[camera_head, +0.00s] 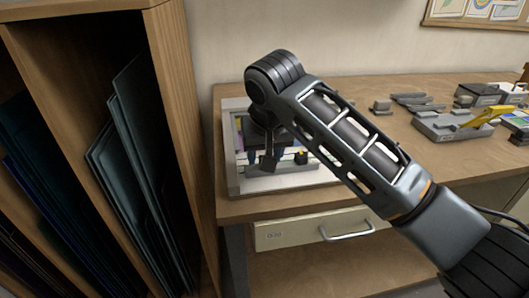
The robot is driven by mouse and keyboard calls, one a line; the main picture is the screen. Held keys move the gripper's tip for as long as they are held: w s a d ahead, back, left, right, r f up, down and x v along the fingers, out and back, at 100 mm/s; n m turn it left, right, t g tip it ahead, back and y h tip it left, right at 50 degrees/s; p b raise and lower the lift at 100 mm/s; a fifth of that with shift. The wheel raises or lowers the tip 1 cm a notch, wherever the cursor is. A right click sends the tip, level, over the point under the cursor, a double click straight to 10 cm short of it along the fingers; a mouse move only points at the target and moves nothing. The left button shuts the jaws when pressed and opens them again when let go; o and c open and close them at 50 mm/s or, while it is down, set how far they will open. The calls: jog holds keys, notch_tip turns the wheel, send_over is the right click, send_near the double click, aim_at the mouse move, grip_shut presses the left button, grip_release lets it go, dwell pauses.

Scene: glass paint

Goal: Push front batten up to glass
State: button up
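A light panel or tray (236,184) lies at the left end of the wooden table, with a coloured strip along its left side. A grey bar (288,168), which looks like the front batten, lies across its front part, with a small yellow piece (301,156) near its right end. My gripper (268,161) points down over the panel, close to the bar. I cannot tell whether it touches the bar, nor whether its fingers are open or shut. My arm hides much of the panel, and I cannot make out the glass or its gap to the bar.
A wooden rack (172,110) with upright glass sheets (140,150) stands close on the left. Grey holders (415,100) and a grey fixture with a yellow part (482,117) lie on the table at right. A drawer with a handle (347,231) is below the tabletop.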

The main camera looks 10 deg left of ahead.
grip_shut()
dwell(0.3)
dwell(0.3)
